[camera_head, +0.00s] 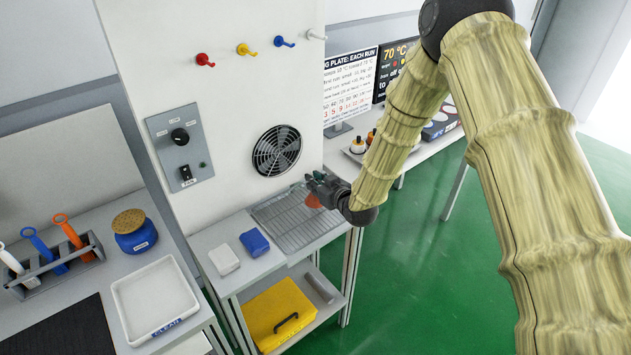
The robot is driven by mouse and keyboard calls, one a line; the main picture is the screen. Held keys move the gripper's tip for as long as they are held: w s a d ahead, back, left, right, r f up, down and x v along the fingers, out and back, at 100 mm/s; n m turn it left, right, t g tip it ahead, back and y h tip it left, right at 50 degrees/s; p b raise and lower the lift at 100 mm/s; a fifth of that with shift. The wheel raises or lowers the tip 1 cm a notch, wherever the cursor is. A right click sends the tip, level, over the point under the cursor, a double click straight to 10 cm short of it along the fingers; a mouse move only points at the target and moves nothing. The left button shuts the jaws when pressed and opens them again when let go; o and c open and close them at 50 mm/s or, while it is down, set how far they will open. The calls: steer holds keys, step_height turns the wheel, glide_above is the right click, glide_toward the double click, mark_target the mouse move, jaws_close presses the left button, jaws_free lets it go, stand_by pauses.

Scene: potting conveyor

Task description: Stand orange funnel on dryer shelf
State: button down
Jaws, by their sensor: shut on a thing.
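My gripper (318,186) is shut on a small orange-red piece (313,201), which looks like the funnel. Most of it is hidden behind the fingers, so its tilt cannot be told. It shows over the right part of the dryer shelf (280,222), a wire rack on the small bench below the round fan (277,150). The visible part of the rack is bare. I cannot tell whether the funnel touches the rack.
White and blue blocks (254,242) lie left of the rack. A yellow case (278,312) sits on the lower shelf. A control panel (181,148) and coloured hooks (245,49) are on the wall. A white tray (154,299) and tool holder (52,268) stand left.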

steer(key=shift+f, duration=0.4)
steer(key=shift+f, duration=0.2)
steer(key=c, duration=1.4)
jaws_free()
steer(key=shift+s+r, duration=0.1)
steer(key=shift+r, duration=0.15)
steer(key=b+v, duration=0.4)
steer(key=v, duration=0.8)
